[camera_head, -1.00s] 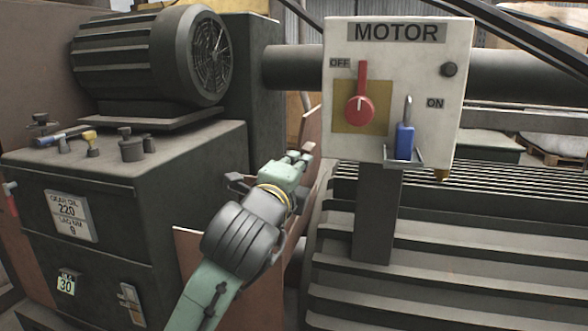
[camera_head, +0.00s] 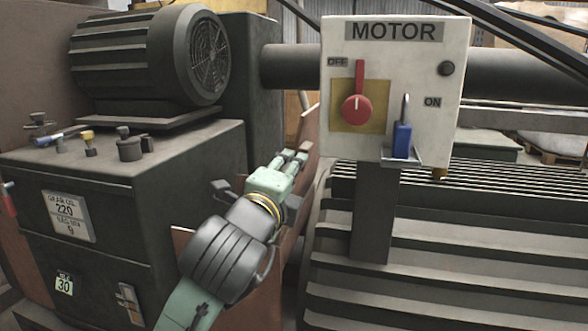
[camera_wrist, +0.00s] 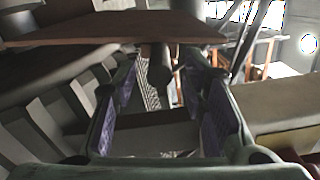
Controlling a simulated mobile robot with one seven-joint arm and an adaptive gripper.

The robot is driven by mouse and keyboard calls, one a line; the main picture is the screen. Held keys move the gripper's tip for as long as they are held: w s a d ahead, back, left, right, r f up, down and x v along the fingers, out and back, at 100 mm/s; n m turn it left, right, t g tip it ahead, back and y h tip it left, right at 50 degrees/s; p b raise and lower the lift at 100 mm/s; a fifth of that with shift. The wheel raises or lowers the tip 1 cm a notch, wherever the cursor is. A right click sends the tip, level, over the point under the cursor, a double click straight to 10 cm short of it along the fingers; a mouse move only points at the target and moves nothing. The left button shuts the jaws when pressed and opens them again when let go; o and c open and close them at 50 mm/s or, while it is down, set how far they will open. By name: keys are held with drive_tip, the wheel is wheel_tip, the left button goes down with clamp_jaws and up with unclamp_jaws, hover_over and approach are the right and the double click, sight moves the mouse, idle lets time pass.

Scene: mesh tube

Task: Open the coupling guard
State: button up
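The reddish-brown sheet panels around my gripper look like the coupling guard; one edge (camera_head: 309,132) rises just right of the fingers in the head view, and the rest is mostly hidden by my arm. In the wrist view a flat brown plate (camera_wrist: 110,28) spans the top. A short dark cylindrical part (camera_wrist: 160,68) shows below the plate, between and beyond the fingertips. My gripper (camera_head: 292,160) is open beside the panel edge. Its two purple-padded fingers stand apart in the wrist view (camera_wrist: 158,85), with nothing held between them. Whether a finger touches the guard cannot be told.
The white MOTOR box (camera_head: 388,90) stands on a post right of the gripper, with a red switch (camera_head: 356,109) pointing up towards OFF and a blue padlock (camera_head: 402,140). A dark gearbox (camera_head: 80,180) and motor (camera_head: 150,60) stand left. Ribbed metal slats (camera_head: 440,240) fill the lower right.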

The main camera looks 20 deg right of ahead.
drive_tip(key=shift+v, duration=2)
